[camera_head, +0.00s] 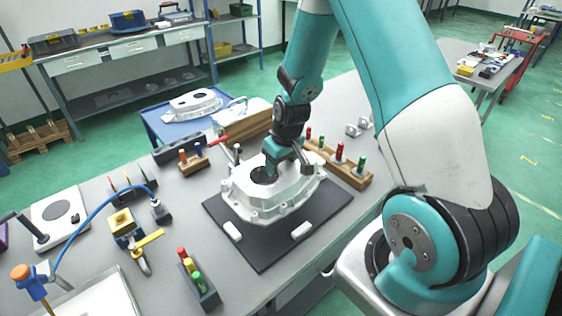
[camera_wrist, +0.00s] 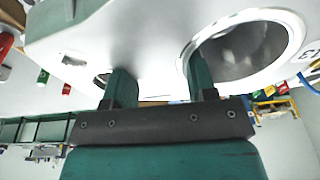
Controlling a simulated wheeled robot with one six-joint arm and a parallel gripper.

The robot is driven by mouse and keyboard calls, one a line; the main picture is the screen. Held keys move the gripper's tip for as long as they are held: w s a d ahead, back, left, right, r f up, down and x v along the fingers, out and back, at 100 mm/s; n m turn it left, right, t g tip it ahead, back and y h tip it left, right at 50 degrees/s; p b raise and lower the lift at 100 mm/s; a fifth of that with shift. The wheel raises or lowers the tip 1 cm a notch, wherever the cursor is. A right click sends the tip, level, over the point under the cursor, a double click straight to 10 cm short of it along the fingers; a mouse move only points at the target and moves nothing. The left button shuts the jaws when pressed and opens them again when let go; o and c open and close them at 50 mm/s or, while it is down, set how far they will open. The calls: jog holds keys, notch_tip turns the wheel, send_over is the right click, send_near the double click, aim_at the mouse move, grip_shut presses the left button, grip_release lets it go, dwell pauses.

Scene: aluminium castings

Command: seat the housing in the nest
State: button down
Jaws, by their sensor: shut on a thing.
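The housing (camera_head: 268,203) is a pale cast part with a flanged, bolted rim and a round bore. It is over the dark nest plate (camera_head: 262,252), roughly level. I cannot tell whether it touches the plate or hangs just above it. Two white locating blocks (camera_head: 232,230) (camera_head: 301,230) show on the plate, in front of the housing. My gripper (camera_head: 283,160) is shut on the housing from above. In the wrist view the housing (camera_wrist: 150,40) fills the top, with one finger of my gripper (camera_wrist: 161,80) in the large bore and the other by a smaller opening.
A wooden rack with red and green plugs (camera_head: 340,160) stands close right of the plate. A small plug block (camera_head: 193,162) is behind left, and a dark plug holder (camera_head: 197,280) is in front left. A yellow clamp (camera_head: 130,235) is at left. Another casting (camera_head: 193,104) lies on a blue cart.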

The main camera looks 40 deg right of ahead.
aim_at(280, 177)
jog(key=shift+r, duration=0.15)
jog(key=shift+s+b+x, duration=0.2)
jog(key=shift+b+x, duration=0.55)
jog(key=shift+x, duration=0.2)
jog(key=shift+s+b+x, duration=0.2)
jog(key=shift+b+x, duration=0.5)
jog(key=shift+x, duration=0.25)
jog(key=shift+s+b+x, duration=0.2)
jog(key=shift+b+x, duration=0.55)
jog(key=shift+x, duration=0.25)
jog(key=shift+s+b+x, duration=0.15)
jog(key=shift+b+x, duration=0.5)
jog(key=shift+x, duration=0.15)
jog(key=shift+s+b+x, duration=0.2)
jog(key=shift+b+x, duration=0.4)
jog(key=shift+x, duration=0.2)
jog(key=c, duration=0.6)
grip_release()
jog(key=shift+d, duration=0.15)
jog(key=shift+o, duration=1.2)
jog(key=shift+s, duration=0.1)
jog(key=v, duration=0.5)
jog(key=b+v, duration=0.1)
jog(key=v, duration=1.1)
jog(key=shift+a+r, duration=0.2)
jog(key=shift+a, duration=0.1)
